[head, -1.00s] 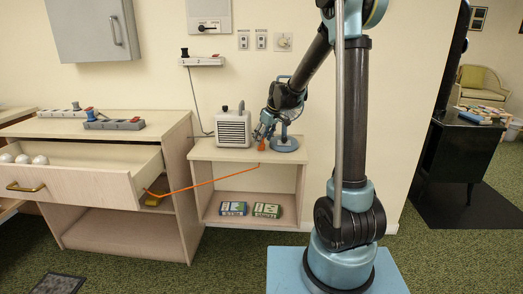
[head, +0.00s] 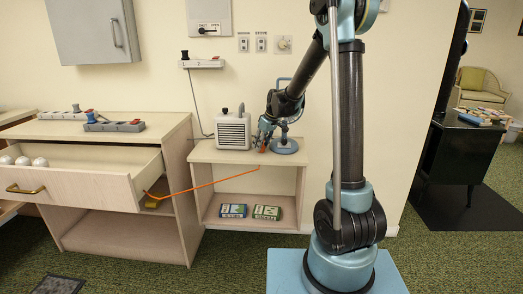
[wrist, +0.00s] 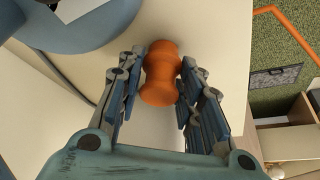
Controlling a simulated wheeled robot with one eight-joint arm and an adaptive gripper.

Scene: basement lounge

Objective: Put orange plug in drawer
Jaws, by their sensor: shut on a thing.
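The orange plug (wrist: 160,75) is a waisted, rounded piece between my gripper's fingers (wrist: 160,88) in the wrist view. My gripper (head: 264,137) is shut on it at the top of the low shelf unit, in front of the blue lamp-like stand. In the head view the plug (head: 262,147) is small and partly covered by the fingers. I cannot tell whether it touches the shelf top. The pale wooden drawer (head: 90,190) with a brass handle is pulled open at the left. Several white balls (head: 22,160) lie in its left end.
A white heater-like box (head: 233,131) stands left of my gripper. Power strips (head: 114,126) lie on the cabinet above the drawer.

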